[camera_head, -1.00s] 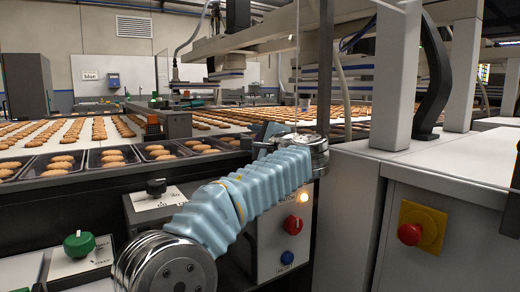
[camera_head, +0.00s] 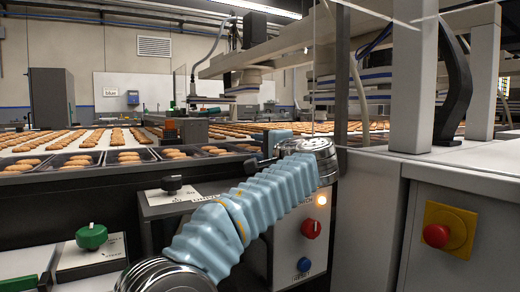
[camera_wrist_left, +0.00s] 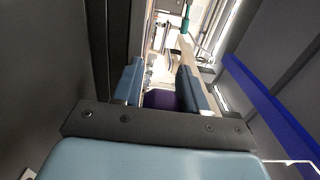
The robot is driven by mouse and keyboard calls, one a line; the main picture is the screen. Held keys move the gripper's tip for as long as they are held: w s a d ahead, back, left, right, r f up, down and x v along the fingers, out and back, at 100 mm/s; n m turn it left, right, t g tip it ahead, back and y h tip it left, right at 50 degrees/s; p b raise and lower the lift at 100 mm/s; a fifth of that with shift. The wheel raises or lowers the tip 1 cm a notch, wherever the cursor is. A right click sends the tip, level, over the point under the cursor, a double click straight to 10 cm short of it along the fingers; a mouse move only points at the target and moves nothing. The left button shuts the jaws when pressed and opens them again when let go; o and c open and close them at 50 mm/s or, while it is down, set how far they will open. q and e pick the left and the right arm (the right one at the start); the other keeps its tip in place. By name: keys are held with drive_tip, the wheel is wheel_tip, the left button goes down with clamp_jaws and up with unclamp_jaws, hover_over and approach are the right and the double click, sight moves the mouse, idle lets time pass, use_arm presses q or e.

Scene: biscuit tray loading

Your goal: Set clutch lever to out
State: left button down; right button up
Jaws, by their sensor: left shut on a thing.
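My left gripper (camera_wrist_left: 158,88) is pointed away from the wrist camera, with two blue-grey fingers. It is shut on a dark purple piece (camera_wrist_left: 160,99), seen low between the fingers. I cannot tell for sure whether this piece is the clutch lever's handle. In the head view the left gripper (camera_head: 272,142) is mostly hidden behind its silver wrist, near the trays. No lever marked as the clutch can be read there. My right gripper is in neither view.
Biscuit trays (camera_head: 70,162) line the conveyor behind my arm. A black knob (camera_head: 172,184), green knob (camera_head: 91,236), red knob (camera_head: 311,229) and blue button (camera_head: 304,264) sit on panels around the arm. A red emergency button (camera_head: 436,235) is on the right cabinet.

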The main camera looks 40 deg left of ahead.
use_arm(q)
drive_tip(key=shift+w+d+f, duration=0.15)
drive_tip(key=shift+w+d, duration=0.05)
drive_tip(key=c, duration=0.7)
unclamp_jaws()
drive_tip(key=v, duration=1.3)
drive_tip(key=shift+s+d, duration=0.25)
drive_tip(key=shift+d, duration=0.1)
